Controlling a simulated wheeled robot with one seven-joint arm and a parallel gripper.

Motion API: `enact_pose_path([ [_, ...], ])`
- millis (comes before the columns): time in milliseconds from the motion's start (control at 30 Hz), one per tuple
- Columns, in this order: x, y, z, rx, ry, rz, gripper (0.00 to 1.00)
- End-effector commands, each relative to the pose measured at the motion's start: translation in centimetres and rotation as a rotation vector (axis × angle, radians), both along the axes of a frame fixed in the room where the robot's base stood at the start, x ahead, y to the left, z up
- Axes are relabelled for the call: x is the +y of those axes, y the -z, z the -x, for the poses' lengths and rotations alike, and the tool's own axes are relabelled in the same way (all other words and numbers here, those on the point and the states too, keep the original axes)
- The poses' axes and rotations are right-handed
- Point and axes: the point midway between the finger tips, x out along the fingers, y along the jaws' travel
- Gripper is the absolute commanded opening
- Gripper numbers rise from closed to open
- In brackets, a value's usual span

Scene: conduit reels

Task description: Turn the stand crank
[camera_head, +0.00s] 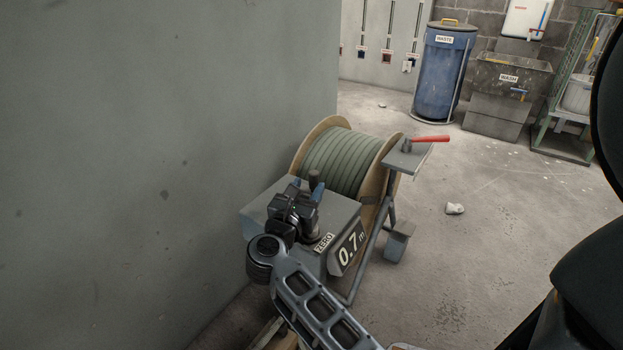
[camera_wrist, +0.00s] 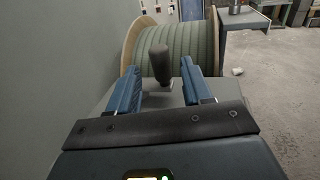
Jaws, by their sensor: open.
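The reel stand holds a wooden reel (camera_head: 331,122) wound with grey-green conduit, close to the wall. A grey counter box reading 0.7 m (camera_head: 349,246) stands in front of the reel. A dark upright handle (camera_wrist: 160,62), which looks like the crank grip, rises above the box top in the wrist view. My gripper (camera_head: 305,188) is over the box, and its blue fingers (camera_wrist: 159,72) are open, one on each side of the handle. A gap shows on both sides of it. The crank's arm and pivot are mostly hidden behind my gripper in the head view.
A plate with a red lever (camera_head: 430,138) sits right of the reel. The grey wall (camera_head: 150,150) is close on the left. A white crumpled scrap (camera_head: 455,208) lies on open floor at right. A blue waste bin (camera_head: 442,72) and wash sink (camera_head: 510,85) stand behind.

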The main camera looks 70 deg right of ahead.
Motion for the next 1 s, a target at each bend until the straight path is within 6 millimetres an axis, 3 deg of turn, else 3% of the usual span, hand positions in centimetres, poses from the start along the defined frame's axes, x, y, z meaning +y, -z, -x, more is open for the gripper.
enact_pose_path([
  [300,-4.5,0.1,-0.1,0.001,0.001,0.002,0.5],
  [700,-5.3,0.0,-0.1,0.003,-0.001,0.001,0.5],
  [1000,-5.3,0.0,-0.1,0.003,-0.001,0.001,0.22],
])
